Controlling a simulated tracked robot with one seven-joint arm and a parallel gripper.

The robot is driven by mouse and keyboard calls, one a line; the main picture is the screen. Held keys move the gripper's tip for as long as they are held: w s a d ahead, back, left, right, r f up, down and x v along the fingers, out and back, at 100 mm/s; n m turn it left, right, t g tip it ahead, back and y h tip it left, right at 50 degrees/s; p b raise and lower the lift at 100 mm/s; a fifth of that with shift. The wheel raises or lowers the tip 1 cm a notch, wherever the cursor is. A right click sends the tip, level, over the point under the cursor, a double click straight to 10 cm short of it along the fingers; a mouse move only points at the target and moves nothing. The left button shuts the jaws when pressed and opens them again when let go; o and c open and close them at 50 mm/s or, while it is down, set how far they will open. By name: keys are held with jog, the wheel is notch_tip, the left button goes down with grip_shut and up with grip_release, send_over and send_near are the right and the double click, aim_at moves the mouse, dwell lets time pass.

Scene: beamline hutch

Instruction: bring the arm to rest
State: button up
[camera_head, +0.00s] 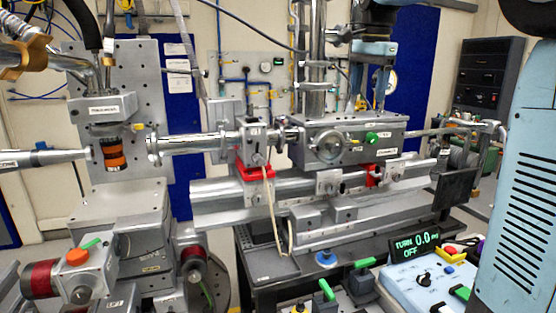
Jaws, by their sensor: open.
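My gripper (371,100) is at the upper middle, pointing down with two light-blue fingers apart. It is open, and I see nothing between its fingers. In the picture its fingertips are just above the back of a grey metal box (340,148) with a round knob and a green knob. I cannot tell how far the tips are from the box. My light-blue arm link fills the right edge.
A metal rail (225,207) and beam pipe (190,143) run across the middle. A sample stage with an orange-banded cylinder (113,155) stands left. A control box with a display reading "TURN 0.0 OFF" (417,245) and green-handled levers (325,290) are front right. A black rack (488,75) stands behind.

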jog(key=s+f+n+t, duration=0.2)
jog(key=s+f+n, duration=0.3)
jog(key=s+f, duration=0.5)
jog(key=s+f+n+t, duration=0.2)
jog(key=s+f+n, duration=0.4)
jog(key=s, duration=1.1)
notch_tip(320, 180, down, 4)
jog(key=shift+d, duration=0.15)
jog(key=shift+s, duration=0.1)
jog(key=shift+c, duration=0.3)
